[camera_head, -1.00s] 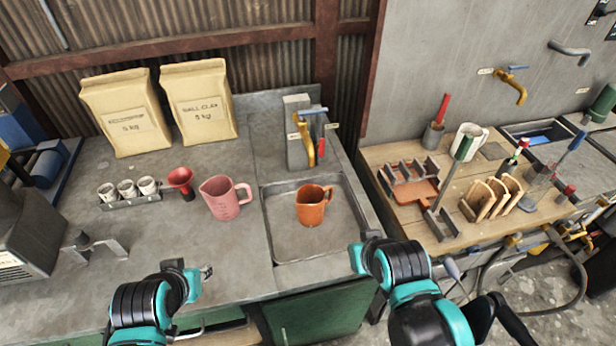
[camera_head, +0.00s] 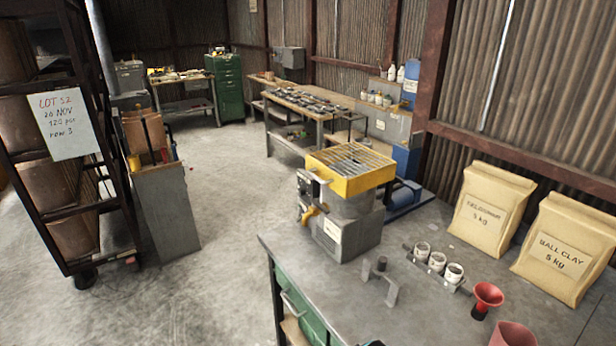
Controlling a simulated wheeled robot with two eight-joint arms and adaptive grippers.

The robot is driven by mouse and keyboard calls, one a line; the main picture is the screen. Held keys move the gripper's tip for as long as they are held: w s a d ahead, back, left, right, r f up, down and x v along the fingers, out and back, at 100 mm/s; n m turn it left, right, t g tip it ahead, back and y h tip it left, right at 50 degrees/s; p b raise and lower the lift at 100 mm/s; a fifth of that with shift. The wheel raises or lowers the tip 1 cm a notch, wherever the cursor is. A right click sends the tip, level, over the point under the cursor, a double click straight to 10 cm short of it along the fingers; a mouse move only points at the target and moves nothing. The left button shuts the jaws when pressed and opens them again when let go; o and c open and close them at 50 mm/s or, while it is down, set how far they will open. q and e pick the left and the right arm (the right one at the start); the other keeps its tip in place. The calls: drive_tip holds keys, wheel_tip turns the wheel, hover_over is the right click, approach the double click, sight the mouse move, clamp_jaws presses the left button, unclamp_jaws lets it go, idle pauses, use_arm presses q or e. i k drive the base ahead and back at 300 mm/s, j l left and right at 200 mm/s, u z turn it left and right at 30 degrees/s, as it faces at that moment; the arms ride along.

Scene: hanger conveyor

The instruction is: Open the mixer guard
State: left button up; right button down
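The mixer (camera_head: 340,229) stands on the left end of the grey bench, a grey metal machine with a white label on its front. Its yellow guard (camera_head: 349,170), with a barred top, lies level over the round grey bowl (camera_head: 352,204) and looks shut. A grey handle (camera_head: 319,186) shows at the guard's left front corner. A yellow lever or tap (camera_head: 309,214) sits on the mixer's left side. Neither of my grippers shows in this view.
On the bench (camera_head: 430,311), a grey bracket (camera_head: 380,283), a rack of white cups (camera_head: 437,262), a red funnel (camera_head: 486,298), a pink jug (camera_head: 513,335) and two clay bags (camera_head: 566,247) stand right of the mixer. A loaded rack (camera_head: 70,190) stands far left. Open floor (camera_head: 215,270) lies between.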

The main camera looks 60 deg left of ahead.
sight(383, 168)
drive_tip(key=u, duration=1.7)
